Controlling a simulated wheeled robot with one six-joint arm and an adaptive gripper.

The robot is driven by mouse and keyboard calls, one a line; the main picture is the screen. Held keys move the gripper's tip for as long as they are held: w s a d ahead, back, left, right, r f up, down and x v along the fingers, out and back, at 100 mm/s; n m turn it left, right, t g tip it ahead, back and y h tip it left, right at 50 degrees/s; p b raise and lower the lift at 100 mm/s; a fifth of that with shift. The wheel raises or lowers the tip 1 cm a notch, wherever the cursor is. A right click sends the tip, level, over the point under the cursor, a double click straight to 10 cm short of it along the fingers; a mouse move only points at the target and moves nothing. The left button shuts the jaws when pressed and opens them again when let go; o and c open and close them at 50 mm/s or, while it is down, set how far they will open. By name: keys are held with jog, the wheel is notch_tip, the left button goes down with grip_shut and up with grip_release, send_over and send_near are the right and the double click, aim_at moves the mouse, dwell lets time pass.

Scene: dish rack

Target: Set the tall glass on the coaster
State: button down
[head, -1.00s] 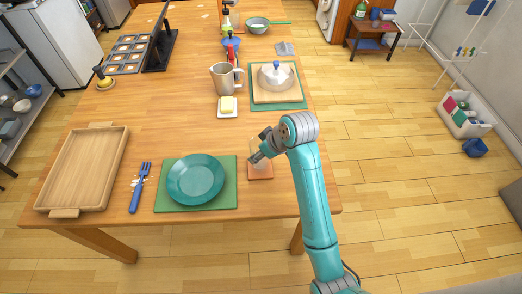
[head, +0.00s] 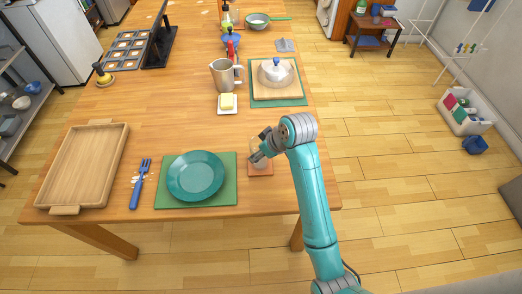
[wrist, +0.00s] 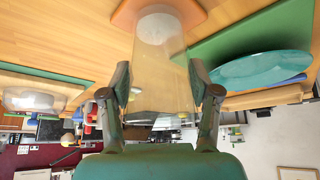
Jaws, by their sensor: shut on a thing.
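The tall glass (wrist: 157,50) is clear and faintly tinted. It shows in the wrist view between the two fingers of my gripper (wrist: 160,80), which is shut on it. The glass stands out faintly in the head view (head: 257,146), partly hidden by my gripper (head: 260,150). The coaster (head: 261,170) is a small orange-brown square near the table's front edge. It also shows in the wrist view (wrist: 195,12), with the glass's base over it. The glass looks upright. I cannot tell whether its base touches the coaster.
A teal plate (head: 195,176) on a green mat (head: 226,197) lies just left of the coaster. A butter dish (head: 228,111), a metal pitcher (head: 222,76) and a domed lid on a board (head: 276,94) stand behind. A wooden tray (head: 120,150) and a blue fork (head: 137,193) are further left.

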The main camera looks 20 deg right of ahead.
jog(key=shift+f, duration=0.15)
jog(key=shift+c, duration=0.9)
grip_release()
jog(key=v, duration=0.7)
jog(key=shift+s, duration=0.1)
grip_shut()
dwell(0.9)
jog(key=shift+s, duration=0.1)
